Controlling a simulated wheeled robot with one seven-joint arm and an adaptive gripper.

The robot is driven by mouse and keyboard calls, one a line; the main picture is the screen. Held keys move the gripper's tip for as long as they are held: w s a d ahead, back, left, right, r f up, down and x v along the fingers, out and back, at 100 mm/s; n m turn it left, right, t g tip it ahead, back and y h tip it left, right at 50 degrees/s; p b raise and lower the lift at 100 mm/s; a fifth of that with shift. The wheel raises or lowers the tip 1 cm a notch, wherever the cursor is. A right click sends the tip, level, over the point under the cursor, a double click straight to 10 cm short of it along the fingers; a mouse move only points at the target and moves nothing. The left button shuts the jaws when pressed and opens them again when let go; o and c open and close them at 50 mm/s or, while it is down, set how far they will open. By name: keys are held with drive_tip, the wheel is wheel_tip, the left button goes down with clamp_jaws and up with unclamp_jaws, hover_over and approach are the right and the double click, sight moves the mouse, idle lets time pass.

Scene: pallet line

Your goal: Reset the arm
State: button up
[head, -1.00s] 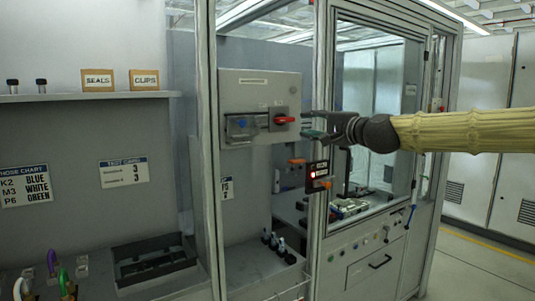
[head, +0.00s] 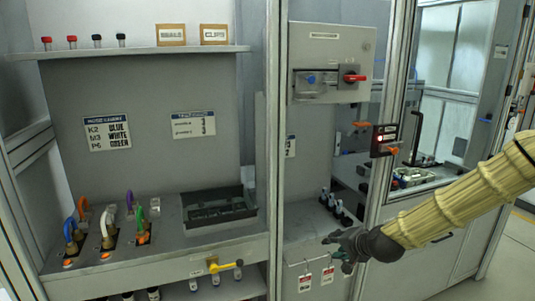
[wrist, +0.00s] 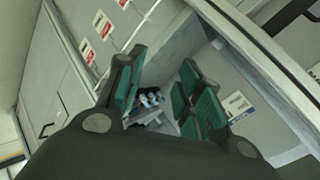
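My gripper (head: 340,243) is at the lower right of the head view, at the end of my beige-sleeved arm.
A grey box with a red handle (head: 355,77) is above my gripper. Left are a bench with coloured hoses (head: 105,232), a black tray (head: 218,208) and a yellow valve handle (head: 226,266). Hanging tags (head: 306,283) are close by.

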drive_tip(key=s+a+f+n+g+h, duration=0.1)
drive_tip(key=s+f+n+g, duration=0.1)
drive_tip(key=s+f, duration=0.85)
drive_tip(key=s+f+n+g+h, duration=0.1)
drive_tip(key=s+f+n+g, duration=0.15)
drive_tip(key=s+f, duration=0.8)
drive_tip(key=s+d+f+n+g, duration=0.1)
drive_tip(key=s+f, duration=0.4)
drive_tip(key=s, duration=0.3)
drive_tip(key=s+d+f+n+g+h, duration=0.1)
drive_tip(key=s+f+g, duration=0.1)
drive_tip(key=s+f, duration=0.3)
drive_tip(key=s+f+n+g, duration=0.2)
drive_tip(key=s+f, duration=0.3)
drive_tip(key=s, duration=0.8)
drive_tip(key=shift+d+f+h, duration=0.2)
drive_tip(key=shift+d+h, duration=0.2)
